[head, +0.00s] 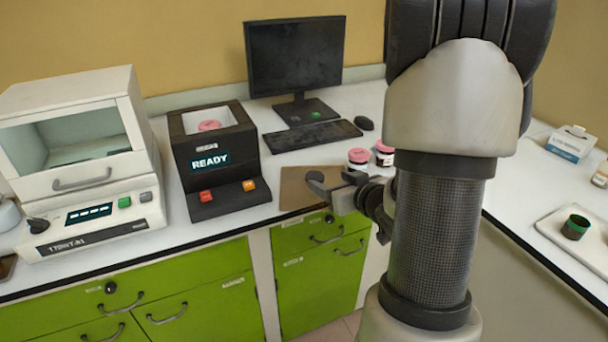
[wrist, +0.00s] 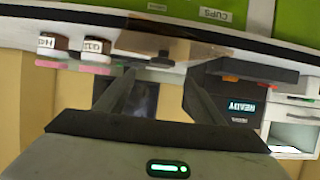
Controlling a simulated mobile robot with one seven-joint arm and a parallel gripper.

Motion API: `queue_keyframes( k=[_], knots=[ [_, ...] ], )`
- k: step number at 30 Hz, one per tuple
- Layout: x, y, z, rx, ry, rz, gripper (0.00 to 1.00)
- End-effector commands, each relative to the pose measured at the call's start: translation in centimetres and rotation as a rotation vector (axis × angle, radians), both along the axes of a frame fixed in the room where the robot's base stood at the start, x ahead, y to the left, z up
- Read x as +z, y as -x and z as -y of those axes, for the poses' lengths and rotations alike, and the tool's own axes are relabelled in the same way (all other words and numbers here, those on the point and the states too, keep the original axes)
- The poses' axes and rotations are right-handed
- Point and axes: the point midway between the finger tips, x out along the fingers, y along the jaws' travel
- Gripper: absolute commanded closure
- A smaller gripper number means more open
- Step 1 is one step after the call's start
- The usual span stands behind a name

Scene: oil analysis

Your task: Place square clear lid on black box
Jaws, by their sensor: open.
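The black box (head: 222,155) with a READY display stands on the counter. Its top is open and a pink-capped item shows inside. It also shows at the right in the wrist view (wrist: 235,95). A square, brownish see-through plate, which looks like the clear lid (head: 293,192), lies on the counter right of the box, near the front edge. In the wrist view the lid (wrist: 200,48) has a dark knob-like part in front of my fingers. My gripper (head: 330,188) is open and empty, at the lid's right side. Contact cannot be told.
Two pink-capped jars (head: 359,160) stand behind the gripper. A keyboard (head: 312,135) and monitor (head: 295,58) are at the back. A white instrument (head: 85,165) stands left of the box. A tray (head: 590,245) with a dark green-rimmed cup is on the right counter.

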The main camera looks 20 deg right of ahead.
Motion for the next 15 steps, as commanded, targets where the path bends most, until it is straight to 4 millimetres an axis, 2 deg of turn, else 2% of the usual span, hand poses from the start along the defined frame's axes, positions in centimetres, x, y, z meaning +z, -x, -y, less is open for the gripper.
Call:
queue_keyframes(
  k=[1, 6, 11, 15],
  knots=[
    [-0.9, -1.1, -0.1, 0.002, 0.000, -0.002, 0.38],
    [-1.7, -3.5, -0.2, 0.001, 0.000, -0.001, 0.38],
    [-2.1, -4.4, -0.2, 0.001, -0.001, -0.001, 0.38],
    [-3.0, -5.9, -0.5, 0.001, -0.002, 0.000, 0.38]
  ],
)
